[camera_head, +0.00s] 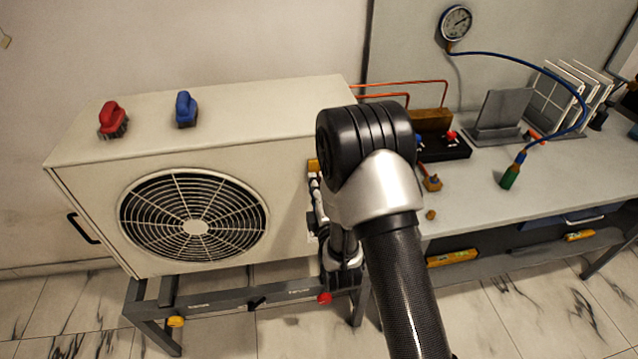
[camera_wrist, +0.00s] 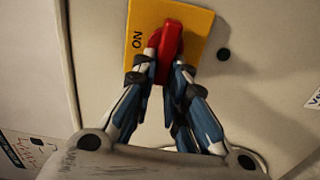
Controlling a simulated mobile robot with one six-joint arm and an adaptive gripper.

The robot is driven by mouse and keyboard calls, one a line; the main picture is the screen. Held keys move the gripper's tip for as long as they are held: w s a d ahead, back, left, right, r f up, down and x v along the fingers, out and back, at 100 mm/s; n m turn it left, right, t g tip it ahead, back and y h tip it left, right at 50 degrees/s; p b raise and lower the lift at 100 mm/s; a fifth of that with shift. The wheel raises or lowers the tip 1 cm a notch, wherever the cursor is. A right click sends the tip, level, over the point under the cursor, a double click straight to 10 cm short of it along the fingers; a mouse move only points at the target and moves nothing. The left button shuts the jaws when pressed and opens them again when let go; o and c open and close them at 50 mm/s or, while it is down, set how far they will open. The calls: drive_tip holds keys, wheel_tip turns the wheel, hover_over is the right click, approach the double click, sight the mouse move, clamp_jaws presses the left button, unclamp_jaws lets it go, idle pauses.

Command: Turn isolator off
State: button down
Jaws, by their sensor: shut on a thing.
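The isolator is a yellow plate (camera_wrist: 194,22) with a red handle (camera_wrist: 168,52) on the pale front panel of the outdoor unit. The word ON shows on the plate left of the handle. The handle stands roughly along the wrist view's vertical, leaning slightly. My gripper (camera_wrist: 165,65) has its two fingers on either side of the handle and is shut on it. In the head view a sliver of the yellow plate (camera_head: 313,165) shows at the unit's right side. My arm hides the handle and most of the gripper there.
A workbench (camera_head: 480,210) to the right holds a manifold, a hose and racks. Copper pipes (camera_head: 420,83) run behind my arm.

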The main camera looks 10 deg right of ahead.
drive_tip(key=shift+w+n, duration=0.1)
drive_tip(key=shift+n, duration=0.2)
idle(0.4)
drive_tip(key=c, duration=1.6)
unclamp_jaws()
drive_tip(key=s, duration=0.7)
drive_tip(key=shift+s, duration=0.3)
